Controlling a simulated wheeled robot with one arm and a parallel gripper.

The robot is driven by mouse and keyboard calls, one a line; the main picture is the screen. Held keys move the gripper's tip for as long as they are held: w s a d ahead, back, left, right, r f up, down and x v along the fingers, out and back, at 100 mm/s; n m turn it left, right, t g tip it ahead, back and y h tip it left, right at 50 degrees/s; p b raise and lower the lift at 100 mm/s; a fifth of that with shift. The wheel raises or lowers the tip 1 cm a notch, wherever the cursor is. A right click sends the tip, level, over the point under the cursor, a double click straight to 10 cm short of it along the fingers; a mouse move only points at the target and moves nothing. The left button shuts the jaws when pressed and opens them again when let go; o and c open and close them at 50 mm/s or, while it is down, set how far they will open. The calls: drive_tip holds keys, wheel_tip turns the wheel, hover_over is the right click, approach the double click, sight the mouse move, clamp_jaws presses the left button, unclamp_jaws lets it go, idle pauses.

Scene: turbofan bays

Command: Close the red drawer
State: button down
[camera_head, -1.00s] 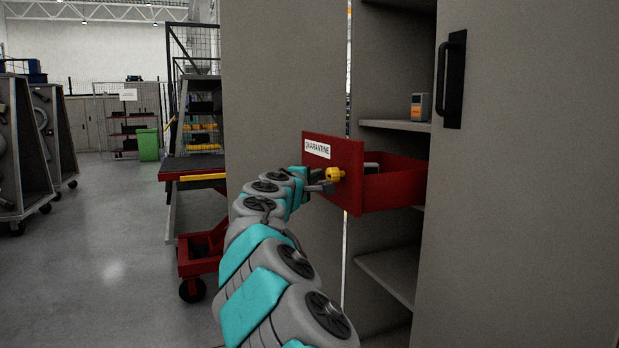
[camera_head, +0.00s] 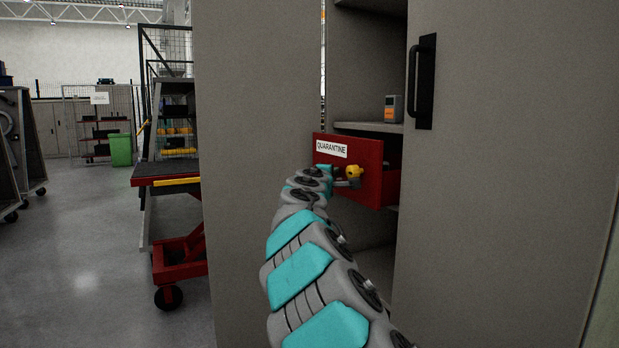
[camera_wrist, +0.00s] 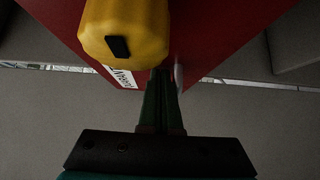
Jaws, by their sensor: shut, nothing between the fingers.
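The red drawer (camera_head: 367,188) sticks partly out of a grey cabinet and carries a white QUARANTINE label and a yellow knob (camera_head: 354,171) on its front. My gripper (camera_head: 350,183) is at the drawer front, just below and beside the knob. In the wrist view the shut fingers (camera_wrist: 162,88) reach up to the red front (camera_wrist: 215,30), with the knob (camera_wrist: 125,28) above and to their left. The fingers hold nothing. Whether the tips touch the front is hard to tell. The inside of the drawer is mostly hidden.
The cabinet's right door (camera_head: 500,180) with a black handle (camera_head: 421,82) stands beside the drawer; a grey panel (camera_head: 255,150) stands left. A small grey and orange device (camera_head: 393,108) sits on the shelf above. A red cart (camera_head: 180,240) stands left, with open floor beyond.

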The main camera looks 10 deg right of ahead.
drive_tip(key=w+d, duration=0.1)
drive_tip(key=d, duration=0.3)
drive_tip(key=w+d, duration=0.1)
drive_tip(key=d, duration=0.3)
drive_tip(key=w+d, duration=0.1)
drive_tip(key=d, duration=0.3)
drive_tip(key=shift+w+p, duration=0.1)
drive_tip(key=shift+p, duration=0.25)
drive_tip(key=shift+d, duration=0.1)
drive_tip(key=shift+a+b, duration=0.3)
drive_tip(key=shift+a, duration=0.3)
drive_tip(key=a, duration=0.1)
drive_tip(key=s+a, duration=0.1)
drive_tip(key=a, duration=0.1)
drive_tip(key=shift+a+b, duration=0.15)
drive_tip(key=shift+b, duration=0.25)
drive_tip(key=v, duration=1)
